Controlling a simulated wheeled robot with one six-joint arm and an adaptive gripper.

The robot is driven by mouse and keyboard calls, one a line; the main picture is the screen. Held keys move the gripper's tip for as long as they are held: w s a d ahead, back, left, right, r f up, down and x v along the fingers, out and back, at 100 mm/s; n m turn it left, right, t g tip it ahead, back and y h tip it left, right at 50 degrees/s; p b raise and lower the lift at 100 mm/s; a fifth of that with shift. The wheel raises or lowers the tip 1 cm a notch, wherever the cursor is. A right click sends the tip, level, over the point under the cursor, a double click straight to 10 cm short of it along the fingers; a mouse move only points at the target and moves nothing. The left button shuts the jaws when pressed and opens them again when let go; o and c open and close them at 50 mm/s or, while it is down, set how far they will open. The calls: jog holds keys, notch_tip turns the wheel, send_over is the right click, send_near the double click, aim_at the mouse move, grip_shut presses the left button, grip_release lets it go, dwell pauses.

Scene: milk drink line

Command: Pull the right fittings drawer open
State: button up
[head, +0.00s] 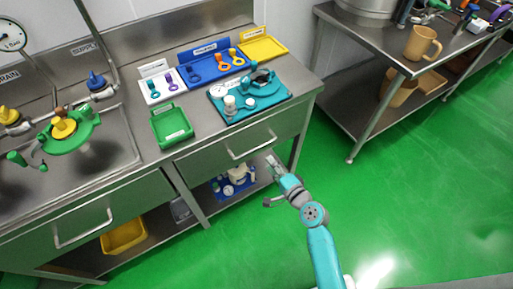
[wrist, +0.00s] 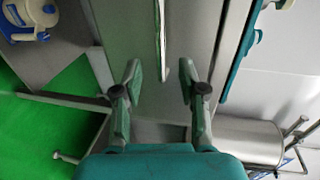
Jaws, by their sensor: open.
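The right fittings drawer (head: 215,161) is a grey steel front under the right part of the counter. It looks shut, flush with the counter front. Its pale bar handle (head: 250,148) runs along the front. My gripper (head: 273,162) is just in front of the handle's right end in the head view. In the wrist view my gripper (wrist: 160,72) is open and empty, with one finger on each side of the line of the handle (wrist: 162,40). The bar's near end lies at about the fingertips; I cannot tell whether they touch. The drawer front (wrist: 143,50) fills the space behind it.
The left drawer (head: 35,228) has its own handle (head: 83,233). A teal tray (head: 283,102) with parts and a green tray (head: 158,137) stand on the counter above. A lower shelf holds a blue mat with items. Green floor (head: 420,190) is clear to the right.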

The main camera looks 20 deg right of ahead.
aim_at(257, 149)
jog(key=x, duration=1)
jog(key=shift+w+a, duration=0.15)
jog(key=shift+w, duration=0.2)
grip_shut()
